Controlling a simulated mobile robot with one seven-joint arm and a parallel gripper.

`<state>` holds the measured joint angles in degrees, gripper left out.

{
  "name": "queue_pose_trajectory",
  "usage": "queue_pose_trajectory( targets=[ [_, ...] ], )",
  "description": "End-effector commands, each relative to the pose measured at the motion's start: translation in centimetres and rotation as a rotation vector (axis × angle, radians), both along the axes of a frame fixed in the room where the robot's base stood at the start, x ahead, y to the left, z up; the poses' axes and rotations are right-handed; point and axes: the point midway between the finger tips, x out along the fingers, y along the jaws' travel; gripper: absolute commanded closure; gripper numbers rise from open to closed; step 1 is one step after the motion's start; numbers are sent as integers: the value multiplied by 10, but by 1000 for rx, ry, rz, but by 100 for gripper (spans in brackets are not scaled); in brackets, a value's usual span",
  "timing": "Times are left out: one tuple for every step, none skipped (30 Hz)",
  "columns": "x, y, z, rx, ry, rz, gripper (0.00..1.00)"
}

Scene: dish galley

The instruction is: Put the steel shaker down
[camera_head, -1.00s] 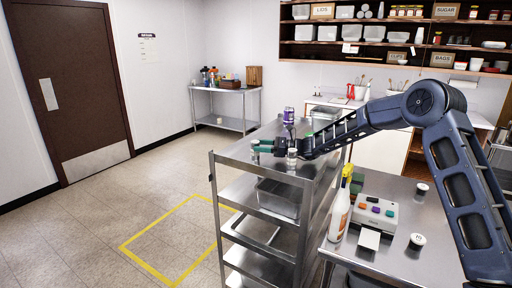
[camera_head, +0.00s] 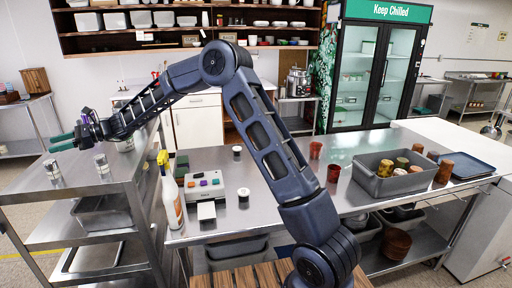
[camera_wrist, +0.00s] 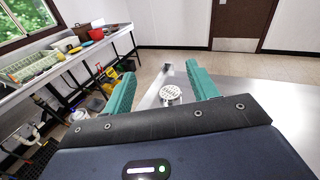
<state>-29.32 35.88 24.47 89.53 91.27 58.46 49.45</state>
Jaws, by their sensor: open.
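Two small steel shakers stand upright on the steel cart's top (camera_head: 125,188) in the head view: one (camera_head: 52,168) at the left, below my fingertips, and one (camera_head: 101,162) to the right, under my wrist. I cannot tell for sure which is the task's. My gripper (camera_head: 61,143) is over the cart with its green fingers apart and nothing held. In the wrist view, a shaker's round perforated lid (camera_wrist: 171,94) shows in the gap between the fingers (camera_wrist: 158,74), seemingly below them; its body is mostly hidden.
A spray bottle (camera_head: 171,195) and a button box (camera_head: 203,186) are on the counter right of the cart. A grey bin (camera_head: 392,176) with jars is farther right. The cart's front top is clear.

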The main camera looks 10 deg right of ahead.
Motion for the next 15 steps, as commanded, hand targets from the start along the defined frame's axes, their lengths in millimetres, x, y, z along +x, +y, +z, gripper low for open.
queue_pose_trajectory(
  targets=[
    [1,-15,8,-12,-52,0,41],
    [1,-25,11,-21,-87,2,41],
    [1,-39,15,-34,-138,6,41],
    [0,-49,18,-46,-178,11,41],
    [0,-61,20,-58,-219,13,41],
    [0,-76,23,-75,-271,18,41],
    [-1,-87,25,-87,-309,22,41],
    [-1,-99,27,-100,-347,26,41],
    [-1,-114,30,-117,-398,31,41],
    [-2,-126,31,-132,-435,35,41],
    [-2,-138,34,-144,-473,40,41],
    [-3,-154,36,-164,-520,46,41],
    [-4,-166,37,-178,-558,51,41],
    [-5,-178,38,-193,-592,55,41],
    [-6,-194,40,-213,-639,62,41]
  ],
)
